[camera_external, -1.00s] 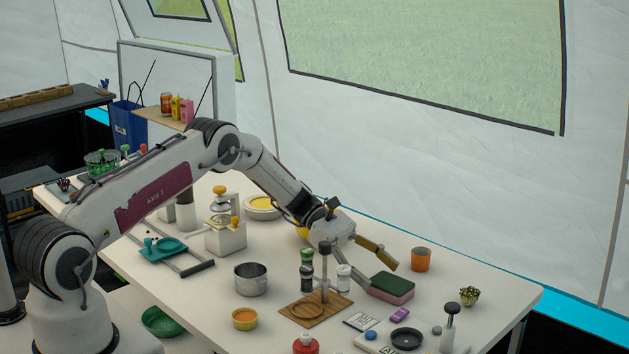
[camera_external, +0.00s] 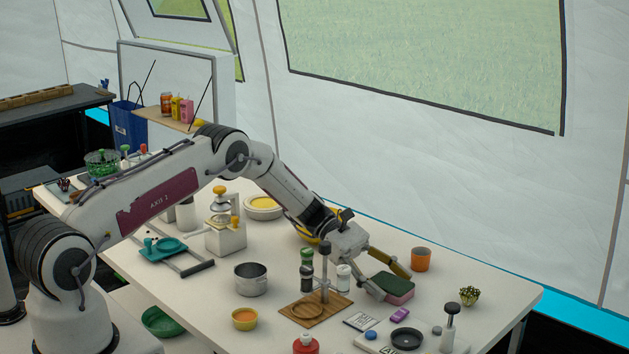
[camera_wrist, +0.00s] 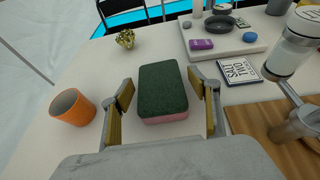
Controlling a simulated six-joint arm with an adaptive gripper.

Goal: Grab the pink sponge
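The pink sponge (camera_external: 399,291) lies flat on the white table, with a dark green top layer and a pink lower layer. In the wrist view the sponge (camera_wrist: 163,92) is centred between the two fingers of my gripper (camera_wrist: 160,95). The fingers are spread wide, one on each side of its near part, with a gap on both sides. In the external view my gripper (camera_external: 390,277) is low at the sponge's near end, with one finger behind it and one in front. My gripper is open and holds nothing.
An orange cup (camera_wrist: 72,107) stands left of the left finger. A wooden board (camera_wrist: 268,122) with a shaker (camera_wrist: 292,47) is on the right.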

